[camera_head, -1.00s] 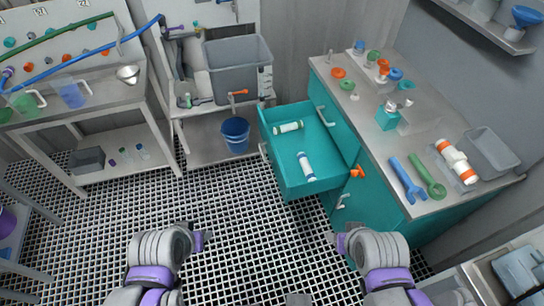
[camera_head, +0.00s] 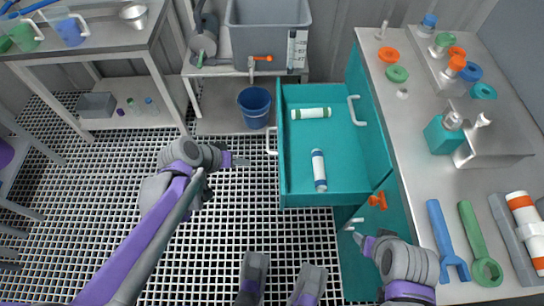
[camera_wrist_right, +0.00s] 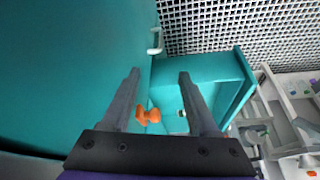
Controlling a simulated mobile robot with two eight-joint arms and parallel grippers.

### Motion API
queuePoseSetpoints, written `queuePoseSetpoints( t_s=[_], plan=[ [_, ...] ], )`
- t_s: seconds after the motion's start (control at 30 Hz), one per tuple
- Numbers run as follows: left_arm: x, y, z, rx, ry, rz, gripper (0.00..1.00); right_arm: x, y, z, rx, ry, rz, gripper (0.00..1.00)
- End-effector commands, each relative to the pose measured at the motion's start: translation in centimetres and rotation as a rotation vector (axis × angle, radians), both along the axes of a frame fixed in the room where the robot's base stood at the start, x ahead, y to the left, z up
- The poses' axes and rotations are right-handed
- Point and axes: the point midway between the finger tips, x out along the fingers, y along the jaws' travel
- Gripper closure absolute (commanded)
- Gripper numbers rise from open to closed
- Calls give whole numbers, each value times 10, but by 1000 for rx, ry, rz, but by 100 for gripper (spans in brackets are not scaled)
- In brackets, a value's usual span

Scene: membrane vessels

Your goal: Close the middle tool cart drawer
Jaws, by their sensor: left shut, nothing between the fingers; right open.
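The teal tool cart (camera_head: 367,95) has one drawer (camera_head: 334,150) pulled far out to the left. The open drawer also shows in the right wrist view (camera_wrist_right: 225,68). Two white rolls with coloured ends, one green-banded (camera_head: 311,113) and one blue-banded (camera_head: 319,170), lie inside. The drawer's pale handle (camera_head: 271,140) is on its left front face. My left gripper (camera_head: 243,161) is shut and empty, just left of that front, apart from the handle. My right gripper (camera_head: 358,232) is low beside the cart, near the drawer's near side; its spread, empty fingers show in the right wrist view (camera_wrist_right: 158,75).
An orange knob (camera_head: 378,201) sticks out by the drawer's near corner. A blue bucket (camera_head: 254,106) stands beyond the drawer under a grey tub (camera_head: 268,35). Wrenches and fittings lie on the cart's worktop (camera_head: 418,150).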

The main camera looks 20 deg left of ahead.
Motion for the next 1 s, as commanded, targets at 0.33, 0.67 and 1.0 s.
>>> queuePoseSetpoints(
  t_s=[0.33, 0.67, 1.0],
  plan=[
    [30, -22, -51, 0, 1, -5, 100, 2, 0, -31, 0, 11, 0, 40],
    [53, -58, -78, -1, 0, -5, 100, 4, 0, -49, 0, 17, 0, 40],
    [59, -73, -77, 0, 0, 0, 100, 4, 0, -51, 0, 17, 0, 40]
  ],
)
